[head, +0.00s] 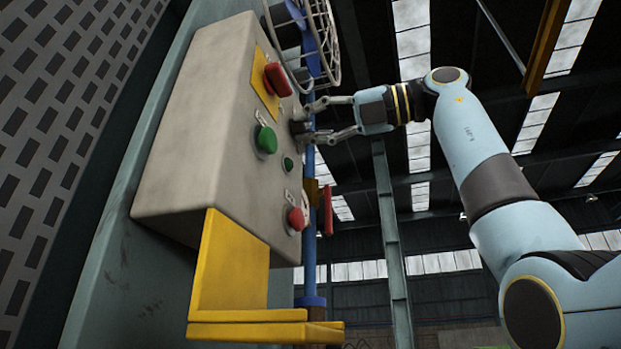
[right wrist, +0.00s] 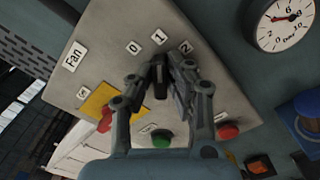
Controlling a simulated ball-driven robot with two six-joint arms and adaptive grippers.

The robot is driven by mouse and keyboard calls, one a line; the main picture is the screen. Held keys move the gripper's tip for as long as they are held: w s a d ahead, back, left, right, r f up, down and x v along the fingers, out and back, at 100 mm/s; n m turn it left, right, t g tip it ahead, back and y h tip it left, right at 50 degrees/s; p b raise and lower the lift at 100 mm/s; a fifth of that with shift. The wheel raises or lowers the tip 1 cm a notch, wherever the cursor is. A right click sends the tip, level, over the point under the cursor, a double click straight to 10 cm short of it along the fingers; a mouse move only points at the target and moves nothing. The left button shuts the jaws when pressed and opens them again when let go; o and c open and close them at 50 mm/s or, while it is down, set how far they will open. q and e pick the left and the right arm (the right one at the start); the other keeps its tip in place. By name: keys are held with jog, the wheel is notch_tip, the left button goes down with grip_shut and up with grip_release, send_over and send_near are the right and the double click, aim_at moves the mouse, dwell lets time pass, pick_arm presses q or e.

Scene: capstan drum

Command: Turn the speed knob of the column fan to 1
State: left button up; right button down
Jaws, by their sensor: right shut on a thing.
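The speed knob (right wrist: 160,78) is a small dark knob on a grey control box (head: 190,130), under the labels 0, 1 and 2 and near a "Fan" plate (right wrist: 74,56). My right gripper (head: 308,122) reaches the box front from the right and is shut on the knob. In the right wrist view its fingers (right wrist: 160,82) stand on both sides of the knob and hide part of it. The visible knob part lies below the label 1 (right wrist: 158,37); its exact pointing is hard to tell. My left gripper is not in view.
Beside the knob are a green button (head: 266,139), a red handle on a yellow plate (head: 277,80) and a red button (head: 297,218). A yellow bracket (head: 232,265) juts out below. A wire fan cage (head: 322,40) stands close behind my gripper. A round dial (right wrist: 287,20) shows at upper right.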

jog(key=shift+r, duration=0.1)
dwell(0.4)
jog(key=c, duration=1.3)
grip_release()
jog(key=v, duration=1.2)
jog(key=shift+w, duration=0.1)
